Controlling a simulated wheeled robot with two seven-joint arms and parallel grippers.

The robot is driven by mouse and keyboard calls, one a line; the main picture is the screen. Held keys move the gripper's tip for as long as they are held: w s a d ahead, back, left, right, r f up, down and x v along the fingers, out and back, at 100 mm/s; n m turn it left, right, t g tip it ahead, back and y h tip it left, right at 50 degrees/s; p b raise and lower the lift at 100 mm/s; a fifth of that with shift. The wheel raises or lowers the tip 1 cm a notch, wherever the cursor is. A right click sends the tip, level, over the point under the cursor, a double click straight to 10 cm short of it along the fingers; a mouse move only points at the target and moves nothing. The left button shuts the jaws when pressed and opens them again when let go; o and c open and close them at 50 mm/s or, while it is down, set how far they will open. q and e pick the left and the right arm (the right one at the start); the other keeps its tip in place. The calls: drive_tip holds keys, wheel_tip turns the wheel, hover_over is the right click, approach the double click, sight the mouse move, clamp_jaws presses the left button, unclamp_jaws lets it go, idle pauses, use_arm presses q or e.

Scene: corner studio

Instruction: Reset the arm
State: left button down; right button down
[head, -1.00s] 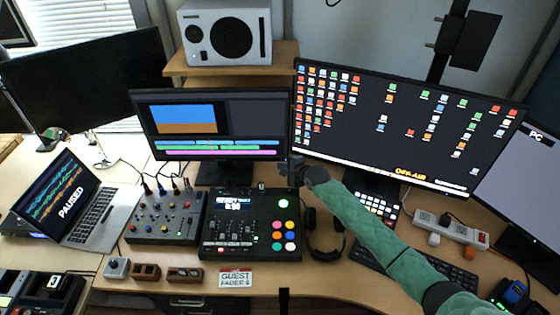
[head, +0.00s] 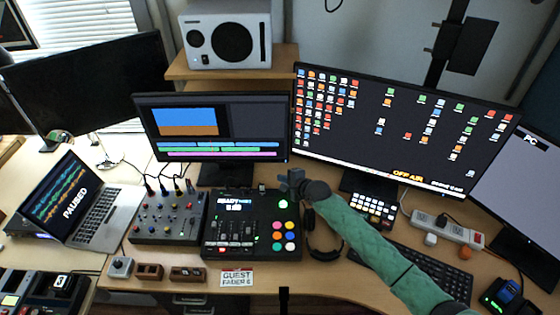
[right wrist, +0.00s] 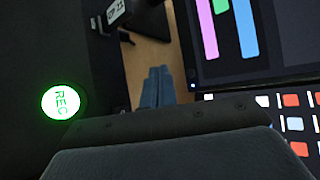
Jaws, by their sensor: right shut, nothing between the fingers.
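My right arm (head: 372,243), in a green sleeve, reaches in from the lower right of the head view. My right gripper (head: 288,184) is shut and empty above the back right corner of the black control console (head: 222,230). Its blue-grey fingers (right wrist: 157,88) also show close together in the right wrist view. A round green lit button marked REC (right wrist: 61,101) is at the left of that view, apart from the fingers. The console's screen (head: 234,202) reads READY. My left gripper is not in view.
A knob mixer (head: 168,216) and a laptop (head: 88,205) stand left of the console. Headphones (head: 322,245), a keypad (head: 374,210) and a keyboard (head: 440,270) lie to the right. Two monitors (head: 210,125) (head: 400,130) stand behind. A guest fader card (head: 237,278) lies in front.

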drive_tip(key=shift+s, duration=0.2)
drive_tip(key=shift+a, duration=0.1)
